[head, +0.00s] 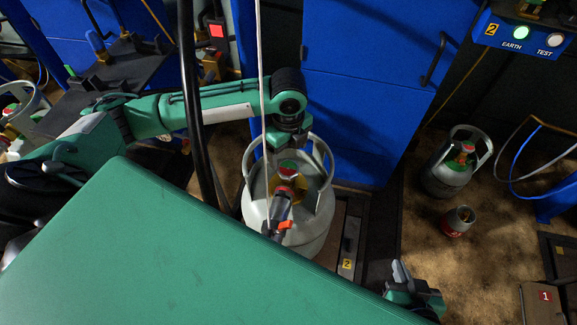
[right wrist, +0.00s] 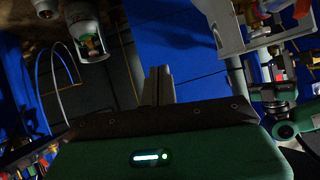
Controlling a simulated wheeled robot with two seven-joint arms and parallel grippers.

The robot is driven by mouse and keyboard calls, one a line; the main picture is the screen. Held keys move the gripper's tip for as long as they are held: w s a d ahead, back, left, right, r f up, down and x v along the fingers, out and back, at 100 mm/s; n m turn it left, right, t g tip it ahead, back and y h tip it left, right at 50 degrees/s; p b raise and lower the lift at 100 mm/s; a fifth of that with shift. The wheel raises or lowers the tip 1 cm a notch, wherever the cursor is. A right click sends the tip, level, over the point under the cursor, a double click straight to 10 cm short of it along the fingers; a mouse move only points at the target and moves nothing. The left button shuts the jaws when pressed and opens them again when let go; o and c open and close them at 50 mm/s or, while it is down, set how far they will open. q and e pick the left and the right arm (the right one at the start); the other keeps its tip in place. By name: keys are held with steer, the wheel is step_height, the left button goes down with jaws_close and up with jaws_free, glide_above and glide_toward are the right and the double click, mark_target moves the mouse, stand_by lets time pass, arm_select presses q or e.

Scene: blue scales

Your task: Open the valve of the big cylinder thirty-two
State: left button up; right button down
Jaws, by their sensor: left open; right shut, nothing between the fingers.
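A big grey gas cylinder (head: 255,215) stands upright on a scale marked 2 in the head view. Its collar handles surround a valve with a red and green handwheel (head: 288,172). A dark hose fitting with an orange-red lever (head: 280,222) hangs at the valve's near side. I cannot read a thirty-two on the cylinder. My left gripper (head: 287,146) is open, pointing down just above the handwheel; whether it touches is unclear. My right gripper (head: 401,274) is shut and empty, low and right of the cylinder. Its closed fingers (right wrist: 157,86) also show in the right wrist view.
A small grey cylinder (head: 447,178) and a small red-and-grey canister (head: 458,221) stand on the floor at right. A blue cabinet (head: 355,110) rises behind the big cylinder. A black hose (head: 190,90) and a pale line (head: 260,60) hang near my left arm.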

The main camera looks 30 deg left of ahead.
mark_target(288, 168)
arm_select(q)
step_height(288, 168, down, 6)
steer(key=shift+r+b, duration=0.25)
steer(key=shift+b, duration=0.4)
steer(key=shift+f, duration=0.7)
arm_select(e)
steer(key=shift+w+a+r+t+y, duration=0.1)
steer(key=shift+a+r+t+y, duration=0.1)
steer(key=shift+a+t+y, duration=0.4)
steer(key=shift+a+r+t+y, duration=0.2)
steer(key=shift+a+t, duration=0.5)
steer(key=shift+a, duration=0.25)
arm_select(q)
steer(key=c, duration=1)
